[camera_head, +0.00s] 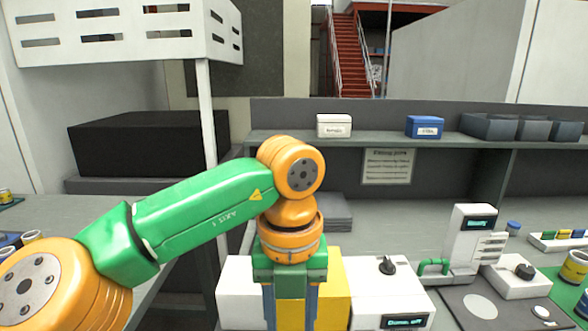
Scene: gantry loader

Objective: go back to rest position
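My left arm, green with orange joints, comes in from the left and bends down at the wrist near the middle of the camera_head view. My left gripper (290,308) points down at the bottom edge, in front of a white and yellow box-like unit (334,291). Its fingertips are cut off by the frame, so its opening and anything held cannot be seen. My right gripper is not in view.
A bench holds a white device with a display (470,238), a white box with a black knob (388,291) and a tube rack (558,240). A shelf behind carries a white box (333,126) and a blue box (425,127). A black box (145,146) stands left.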

